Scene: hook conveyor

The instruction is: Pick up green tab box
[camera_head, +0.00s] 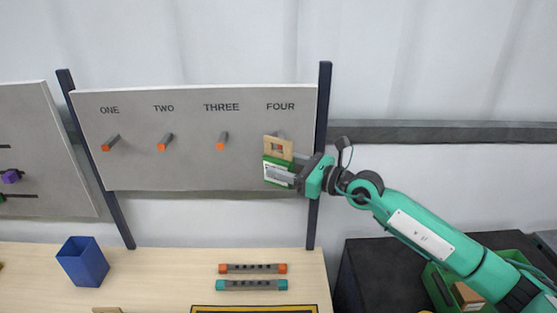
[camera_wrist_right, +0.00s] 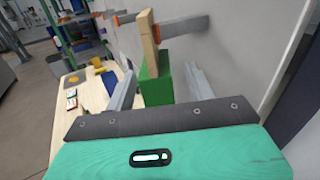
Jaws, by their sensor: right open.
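The green tab box (camera_head: 277,171), green and white with a light wooden tab on top, hangs by its tab at the hook under FOUR on the grey board (camera_head: 190,170). In the right wrist view the green box (camera_wrist_right: 153,85) stands upright below its tab, with a grey hook (camera_wrist_right: 183,27) at the tab. My right gripper (camera_head: 298,180) is at the right side of the box. Its fingers (camera_wrist_right: 163,86) are open, one on each side of the green box, with a gap visible on the right. My left gripper is not in view.
Hooks ONE (camera_head: 110,143), TWO (camera_head: 164,143) and THREE (camera_head: 222,141) are bare, with orange tips. A blue bin (camera_head: 83,262) and two bars, one orange-ended (camera_head: 252,268) and one teal-ended (camera_head: 252,285), are on the wooden table. A green crate (camera_head: 437,290) is at the lower right.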

